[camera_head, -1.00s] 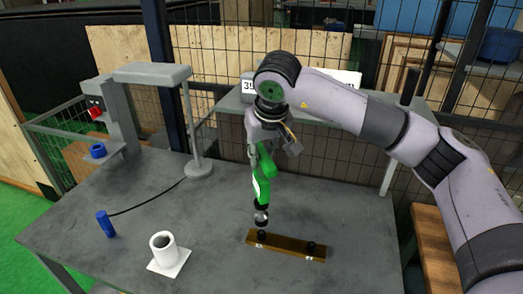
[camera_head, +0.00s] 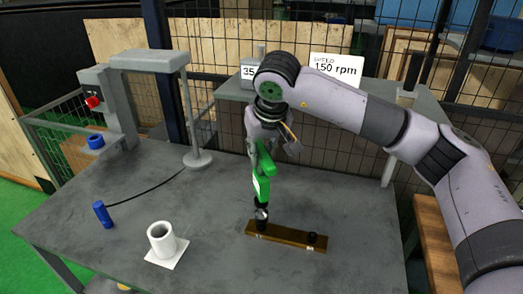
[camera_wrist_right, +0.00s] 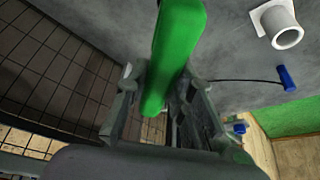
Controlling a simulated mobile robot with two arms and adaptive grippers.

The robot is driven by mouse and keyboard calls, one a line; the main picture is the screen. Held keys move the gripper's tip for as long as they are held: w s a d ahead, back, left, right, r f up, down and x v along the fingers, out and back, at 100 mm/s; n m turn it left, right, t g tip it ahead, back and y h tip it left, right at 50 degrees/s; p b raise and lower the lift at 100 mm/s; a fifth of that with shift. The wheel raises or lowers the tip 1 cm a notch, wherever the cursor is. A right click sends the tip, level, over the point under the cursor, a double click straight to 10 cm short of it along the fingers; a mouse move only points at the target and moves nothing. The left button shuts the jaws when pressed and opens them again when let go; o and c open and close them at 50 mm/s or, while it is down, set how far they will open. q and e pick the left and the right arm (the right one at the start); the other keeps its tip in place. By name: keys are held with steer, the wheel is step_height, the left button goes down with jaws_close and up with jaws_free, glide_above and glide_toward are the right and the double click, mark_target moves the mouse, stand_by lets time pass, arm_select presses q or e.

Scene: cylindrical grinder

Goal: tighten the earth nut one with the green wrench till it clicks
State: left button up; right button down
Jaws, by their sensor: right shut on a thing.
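My right gripper (camera_head: 261,155) is shut on the green wrench (camera_head: 262,187), which hangs down nearly upright with its dark and silver head at the bottom. The wrench's green body also shows between the fingers in the right wrist view (camera_wrist_right: 175,50). A brown bar (camera_head: 285,234) lies on the table below, with a dark nut near each end. The wrench head is at the left nut, which it largely hides; I cannot tell whether it is fully seated. The right nut (camera_head: 312,237) is uncovered. My left gripper is not in view.
A white cup-like cylinder (camera_head: 160,241) on a white square stands left of the bar. A blue handle (camera_head: 102,214) with a black cable lies farther left. A grey post stand (camera_head: 197,158) is at the back. The table (camera_head: 350,200) right of the bar is clear.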

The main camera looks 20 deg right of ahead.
mark_target(261, 174)
steer(key=shift+f, duration=0.15)
steer(key=shift+f+b, duration=1.3)
steer(key=shift+f, duration=0.3)
stand_by(0.4)
steer(key=shift+f+m+b, duration=0.1)
steer(key=shift+m+b, duration=0.35)
steer(key=shift+m, duration=0.05)
